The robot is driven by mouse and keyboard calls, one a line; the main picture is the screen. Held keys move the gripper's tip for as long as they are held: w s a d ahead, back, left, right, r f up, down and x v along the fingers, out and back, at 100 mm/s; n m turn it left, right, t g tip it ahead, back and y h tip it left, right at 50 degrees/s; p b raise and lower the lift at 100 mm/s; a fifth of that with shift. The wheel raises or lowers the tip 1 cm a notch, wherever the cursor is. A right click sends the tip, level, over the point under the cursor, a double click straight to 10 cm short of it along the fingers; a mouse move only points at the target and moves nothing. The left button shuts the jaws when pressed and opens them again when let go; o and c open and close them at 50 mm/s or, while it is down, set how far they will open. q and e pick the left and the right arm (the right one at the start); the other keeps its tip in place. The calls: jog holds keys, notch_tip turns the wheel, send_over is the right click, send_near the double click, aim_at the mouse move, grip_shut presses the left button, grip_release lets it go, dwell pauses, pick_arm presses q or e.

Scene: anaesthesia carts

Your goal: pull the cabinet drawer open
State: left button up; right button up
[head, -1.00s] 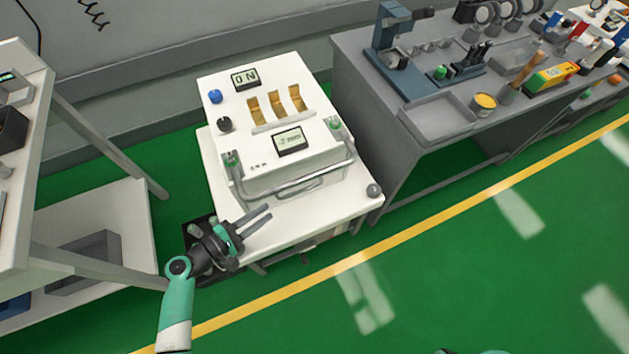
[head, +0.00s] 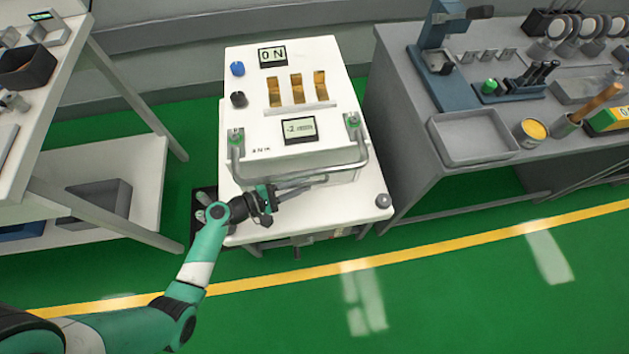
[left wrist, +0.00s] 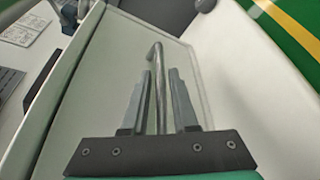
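The white cabinet (head: 280,92) stands in the middle of the head view. Its front carries a grey U-shaped bar handle (head: 300,177), held by a mount with green parts at each end. My left gripper (head: 316,182) is at the lower left stretch of this handle, its fingers pointing right, roughly along the bar. In the left wrist view the bar (left wrist: 158,85) runs between the two fingers of the gripper (left wrist: 161,75), with gaps on both sides, so it is open and not clamped. The drawer front (left wrist: 120,75) is behind the bar. My right gripper is not in view.
A white ledge (head: 345,205) with a grey knob (head: 383,201) juts out below the handle. A grey workbench (head: 400,130) with tools stands close on the right, a white shelf rack (head: 120,215) on the left. Green floor in front is free.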

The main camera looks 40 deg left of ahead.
pick_arm(q)
jog(key=shift+w, duration=0.15)
jog(key=shift+s+a, duration=0.1)
jog(key=shift+s, duration=0.15)
grip_shut()
jog(key=shift+f, duration=0.1)
dwell(1.0)
